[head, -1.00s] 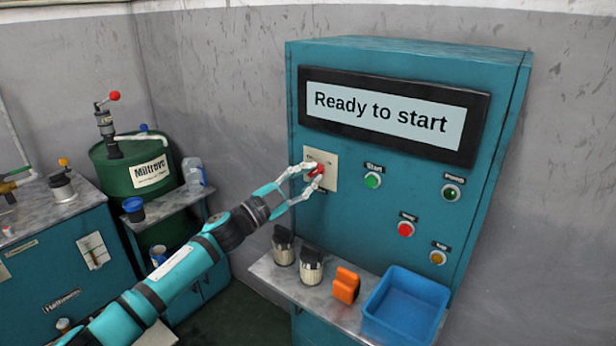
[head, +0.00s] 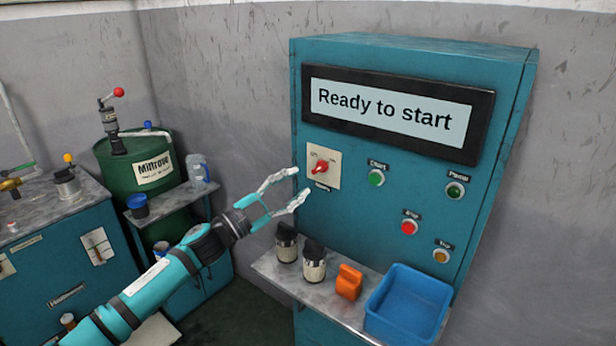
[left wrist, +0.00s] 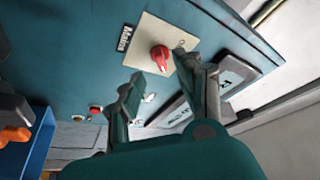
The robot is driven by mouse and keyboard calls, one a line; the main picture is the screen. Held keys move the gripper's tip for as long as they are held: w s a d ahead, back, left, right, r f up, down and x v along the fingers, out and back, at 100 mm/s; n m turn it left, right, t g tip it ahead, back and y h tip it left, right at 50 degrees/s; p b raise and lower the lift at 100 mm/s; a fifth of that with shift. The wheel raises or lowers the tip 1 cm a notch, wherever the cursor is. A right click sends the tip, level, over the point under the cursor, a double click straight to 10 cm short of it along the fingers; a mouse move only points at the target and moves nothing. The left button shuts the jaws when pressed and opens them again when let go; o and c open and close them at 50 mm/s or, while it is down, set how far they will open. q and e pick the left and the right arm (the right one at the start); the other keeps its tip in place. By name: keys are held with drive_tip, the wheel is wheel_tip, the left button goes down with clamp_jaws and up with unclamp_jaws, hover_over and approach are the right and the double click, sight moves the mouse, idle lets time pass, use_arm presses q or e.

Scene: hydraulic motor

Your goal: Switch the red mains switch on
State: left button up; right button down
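The red mains switch (head: 320,167) sits on a cream plate (head: 332,180) at the left of the teal cabinet's front. Its knob is tilted rather than straight up in the head view. It also shows in the left wrist view (left wrist: 160,57), beyond my fingertips. My left gripper (head: 301,186) is open and empty, just left of and below the switch, apart from it. Its two fingers also show in the left wrist view (left wrist: 158,68). The cabinet's display (head: 392,108) reads "Ready to start". My right gripper is not in view.
Green start (head: 376,178), red stop (head: 409,227) and other buttons are right of the switch. Below, a shelf (head: 285,277) holds two dark-topped fittings (head: 314,262), an orange part (head: 348,283) and a blue bin (head: 407,306). A green barrel (head: 140,185) stands left.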

use_arm(q)
drive_tip(key=v, duration=0.7)
drive_tip(key=shift+w, duration=0.1)
